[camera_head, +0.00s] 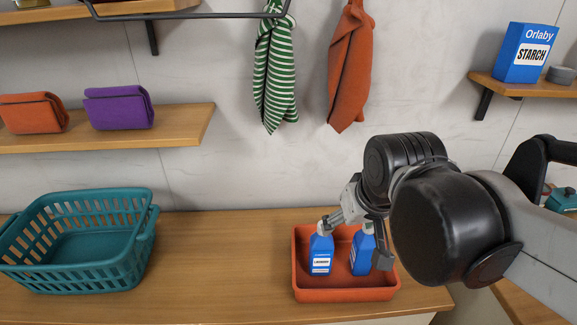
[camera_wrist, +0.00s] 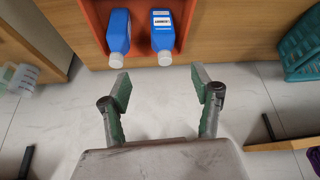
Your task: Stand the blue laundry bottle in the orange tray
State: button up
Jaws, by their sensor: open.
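Two blue bottles with pale caps stand upright inside the orange tray (camera_head: 345,295) on the wooden counter. The left bottle (camera_head: 320,258) has a white label, and the right bottle (camera_head: 361,255) is partly hidden by my gripper. In the wrist view the labelled bottle (camera_wrist: 161,30) and the other bottle (camera_wrist: 118,30) stand side by side in the tray (camera_wrist: 183,12), caps towards me. My gripper (camera_head: 360,238) is open above the tray. In the wrist view its fingers (camera_wrist: 161,88) are apart and empty, short of both caps.
A teal basket (camera_head: 78,285) stands on the counter at the left, with bare counter (camera_head: 215,255) between it and the tray. Wall shelves hold an orange pouch (camera_head: 32,113), a purple pouch (camera_head: 118,107) and a starch box (camera_head: 524,53). Two cloths hang behind.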

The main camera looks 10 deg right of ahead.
jog(key=shift+s+a+n+t, duration=0.3)
jog(key=shift+s+a+t, duration=0.7)
jog(key=shift+s, duration=0.4)
jog(key=shift+a, duration=0.1)
notch_tip(320, 180, down, 3)
jog(key=b, duration=0.3)
jog(key=shift+f, duration=0.2)
